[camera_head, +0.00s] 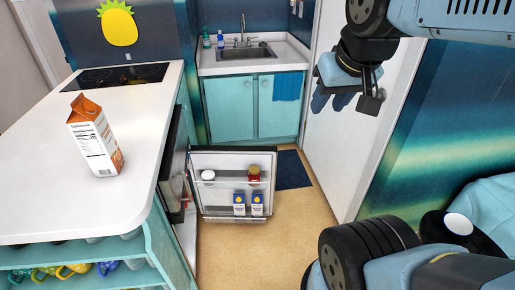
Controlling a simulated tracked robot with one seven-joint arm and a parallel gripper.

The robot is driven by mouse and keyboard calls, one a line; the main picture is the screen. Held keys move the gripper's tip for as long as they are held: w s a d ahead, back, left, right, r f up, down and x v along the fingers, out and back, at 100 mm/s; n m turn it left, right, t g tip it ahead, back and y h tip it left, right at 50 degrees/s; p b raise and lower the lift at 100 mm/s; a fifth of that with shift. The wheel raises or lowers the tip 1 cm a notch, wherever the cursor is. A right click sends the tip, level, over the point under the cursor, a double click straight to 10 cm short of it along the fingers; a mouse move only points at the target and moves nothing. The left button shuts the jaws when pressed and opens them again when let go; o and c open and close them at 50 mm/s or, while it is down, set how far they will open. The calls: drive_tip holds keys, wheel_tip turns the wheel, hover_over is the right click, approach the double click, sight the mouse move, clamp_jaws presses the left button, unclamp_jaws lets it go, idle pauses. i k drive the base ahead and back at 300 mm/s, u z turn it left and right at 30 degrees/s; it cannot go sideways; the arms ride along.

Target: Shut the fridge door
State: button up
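The fridge door (232,164) stands open, swung out from the left counter into the walkway. Its inner side faces me. Its shelves hold a white item (208,175), a red jar (254,173) and two small blue-and-white cartons (248,205). The fridge body is set under the counter and shows only as a narrow slanted strip; most of its inside is hidden. My gripper (370,101) is at the upper right, raised in front of the white room door, well apart from the fridge door. Its fingers are small and dark, and their opening is unclear.
The white counter (120,205) on the left carries an orange-and-white carton (95,136) and a black cooktop (115,77). Teal sink cabinets (252,107) stand at the back, with a dark mat (292,170) before them.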

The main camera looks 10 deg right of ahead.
sight(230, 164)
drive_tip(key=z, duration=0.15)
drive_tip(key=i, duration=0.9)
drive_tip(key=u, duration=0.05)
